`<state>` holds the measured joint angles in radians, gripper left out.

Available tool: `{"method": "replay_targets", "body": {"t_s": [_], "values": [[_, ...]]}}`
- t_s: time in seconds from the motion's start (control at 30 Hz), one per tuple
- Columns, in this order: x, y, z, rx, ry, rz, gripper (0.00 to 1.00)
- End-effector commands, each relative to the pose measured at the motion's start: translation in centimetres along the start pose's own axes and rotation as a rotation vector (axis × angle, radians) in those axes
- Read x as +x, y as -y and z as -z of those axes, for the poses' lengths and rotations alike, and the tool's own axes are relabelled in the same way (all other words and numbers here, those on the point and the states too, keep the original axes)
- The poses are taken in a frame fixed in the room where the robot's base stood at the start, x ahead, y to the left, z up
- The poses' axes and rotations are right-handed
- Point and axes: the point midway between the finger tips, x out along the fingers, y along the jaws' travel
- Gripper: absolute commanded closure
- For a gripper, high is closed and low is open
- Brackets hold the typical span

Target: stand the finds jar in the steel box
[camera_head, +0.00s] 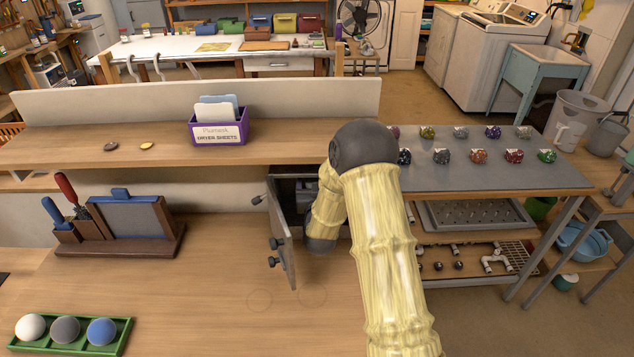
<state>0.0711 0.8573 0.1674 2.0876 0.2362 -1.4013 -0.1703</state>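A small grey steel box (292,181) is set under the raised wooden shelf, its hinged door (283,240) swung open toward me. Its inside is dark, and small grey shapes there are too unclear to name. My pale, bamboo-patterned arm rises from the lower right, bends at a dark elbow and drops in front of the box's right side. Its dark wrist end is low at the opening, close to the bench. The fingers of my gripper do not show. I cannot make out the finds jar; it may be hidden behind my arm or inside the box.
The wooden bench (190,290) is mostly clear. A green tray (80,350) with three balls lies front left, and a tool rack (115,247) stands behind it. A purple dryer-sheet box (218,143) and two small discs rest on the shelf (60,148). A grey table (480,180) holds several coloured stones.

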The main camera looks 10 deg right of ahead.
Motion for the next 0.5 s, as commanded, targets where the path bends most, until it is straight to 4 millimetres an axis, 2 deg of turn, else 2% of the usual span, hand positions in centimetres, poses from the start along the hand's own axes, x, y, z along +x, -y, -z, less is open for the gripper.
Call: {"method": "replay_targets", "body": {"t_s": [0.37,0.5], "values": [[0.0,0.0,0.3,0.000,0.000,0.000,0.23],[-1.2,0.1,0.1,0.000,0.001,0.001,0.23]]}}
